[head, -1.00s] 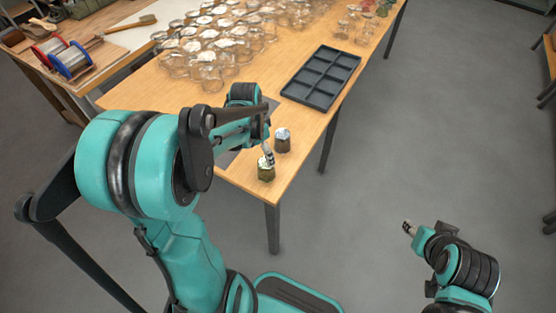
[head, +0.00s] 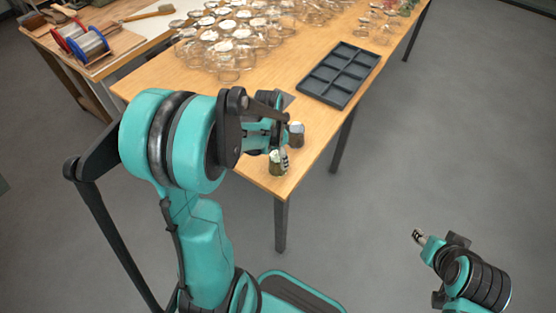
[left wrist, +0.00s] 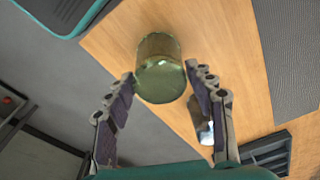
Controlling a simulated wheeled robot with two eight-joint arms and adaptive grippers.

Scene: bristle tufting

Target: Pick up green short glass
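The green short glass (head: 277,168) stands near the front corner of the wooden table in the head view, partly behind my left gripper. In the left wrist view the green glass (left wrist: 160,72) sits between the tips of my left gripper (left wrist: 160,76). The fingers are spread, one on each side of the glass, with small gaps showing. My left gripper (head: 281,157) reaches down at the glass in the head view. My right gripper (head: 418,236) is over the floor at the lower right, away from the table; its finger opening cannot be made out.
A brownish glass (head: 297,136) stands close behind the green one. A dark compartment tray (head: 313,90) lies farther back on the table (head: 258,98). Many clear glasses (head: 230,40) crowd the far left. Wire spools (head: 88,42) and a brush (head: 150,14) lie on the side bench.

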